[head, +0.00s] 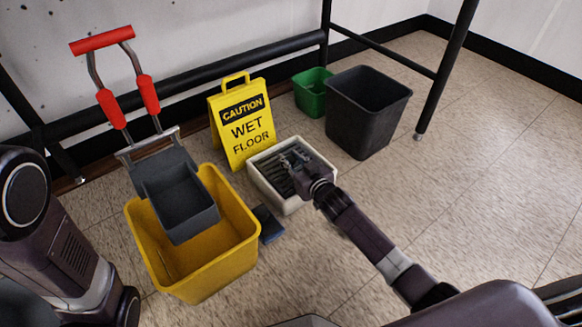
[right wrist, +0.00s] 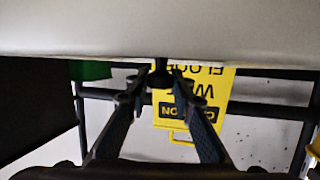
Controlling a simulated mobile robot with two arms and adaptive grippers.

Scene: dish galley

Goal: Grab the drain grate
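The drain grate (head: 272,180) is a dark slatted panel inside a white square basin (head: 290,207) on the floor, in the middle of the head view. My right gripper (head: 290,158) reaches in from the lower right and is over the basin, at the grate's upper right part, hiding some of it. In the right wrist view its two dark fingers (right wrist: 158,84) converge towards a small dark piece between their tips. I cannot tell what that piece is or whether the fingers grip it. My left gripper is not in view.
A yellow mop bucket (head: 232,262) with a grey wringer (head: 181,202) stands left of the basin. A yellow wet-floor sign (head: 240,128) stands behind it. A green bin (head: 310,92) and black bin (head: 360,122) stand behind right. A dark blue object (head: 268,224) lies beside the bucket. Floor at right is clear.

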